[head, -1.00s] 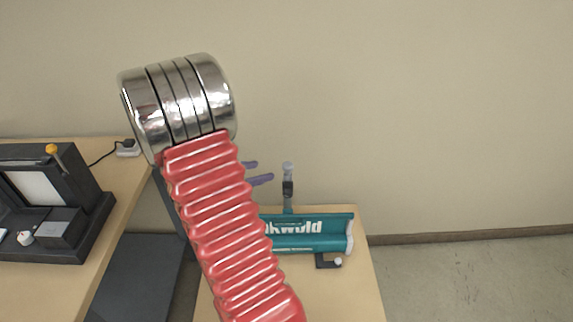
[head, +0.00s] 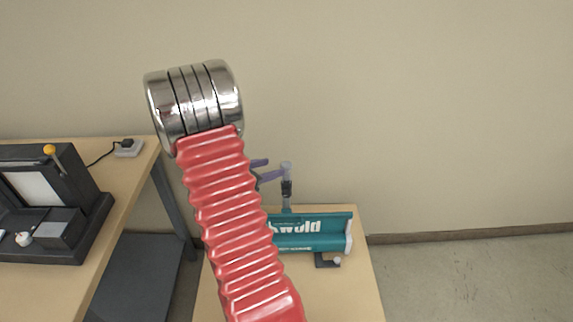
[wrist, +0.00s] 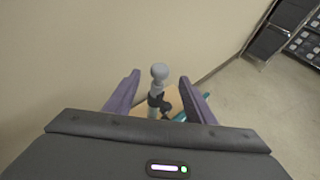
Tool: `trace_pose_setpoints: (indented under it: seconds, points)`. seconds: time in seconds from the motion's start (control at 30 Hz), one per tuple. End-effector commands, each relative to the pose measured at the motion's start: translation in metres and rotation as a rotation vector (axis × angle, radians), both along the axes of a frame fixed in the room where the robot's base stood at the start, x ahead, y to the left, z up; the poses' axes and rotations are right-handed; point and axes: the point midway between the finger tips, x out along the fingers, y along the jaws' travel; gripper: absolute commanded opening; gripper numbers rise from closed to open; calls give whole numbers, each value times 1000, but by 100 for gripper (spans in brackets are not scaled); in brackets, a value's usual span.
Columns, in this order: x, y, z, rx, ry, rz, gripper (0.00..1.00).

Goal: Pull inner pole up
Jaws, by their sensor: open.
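The inner pole (head: 286,169) is light grey with a rounded top. It stands upright above a dark collar (head: 286,188) on the teal machine (head: 312,233). My gripper (head: 273,168) has purple fingers and is open at the height of the pole's top, its fingers overlapping the pole's left side in the head view. In the wrist view the pole's knob (wrist: 159,72) shows between the two spread fingers (wrist: 159,92), with the dark collar below it. I cannot tell whether a finger touches the pole. My red arm hides the machine's left part.
The machine stands on a small wooden table (head: 345,290). A larger wooden table (head: 118,205) at left carries a black device (head: 60,205) with a yellow knob. The wall is behind; open floor (head: 480,275) lies at right.

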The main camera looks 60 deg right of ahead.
Motion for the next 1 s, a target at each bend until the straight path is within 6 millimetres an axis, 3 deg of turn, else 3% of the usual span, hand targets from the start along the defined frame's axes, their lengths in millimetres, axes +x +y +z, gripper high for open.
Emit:
trace_pose_setpoints:
  seconds: [0.5, 1.0]
  points:
    - [-23, -67, -30, 1, 0, -3, 50]
    - [-26, -77, -34, 1, 0, 0, 47]
